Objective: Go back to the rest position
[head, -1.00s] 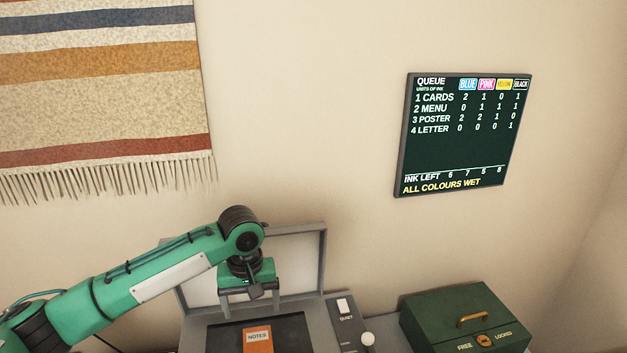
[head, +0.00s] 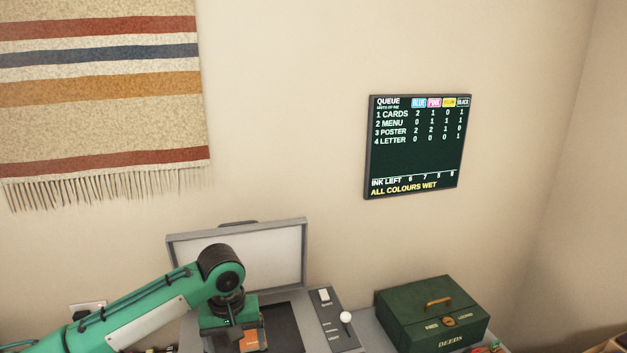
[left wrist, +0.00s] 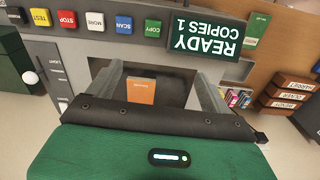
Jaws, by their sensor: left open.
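My left gripper (left wrist: 158,88) is open and empty in the left wrist view. Its two grey fingers stand apart over the dark bed of a grey copier (head: 327,312). An orange notes card (left wrist: 140,91) shows between the fingers, farther off and untouched as far as I can see. In the head view my left arm comes in from the lower left, and its wrist partly hides the card (head: 250,338). The fingers are hardly visible there. My right gripper is in neither view.
The copier's raised lid (head: 280,255) stands behind my arm. A green deed box (head: 432,313) sits right of it. Coloured buttons (left wrist: 95,22) and a "READY COPIES 1" display (left wrist: 205,32) show in the wrist view. A queue board (head: 417,150) hangs on the wall.

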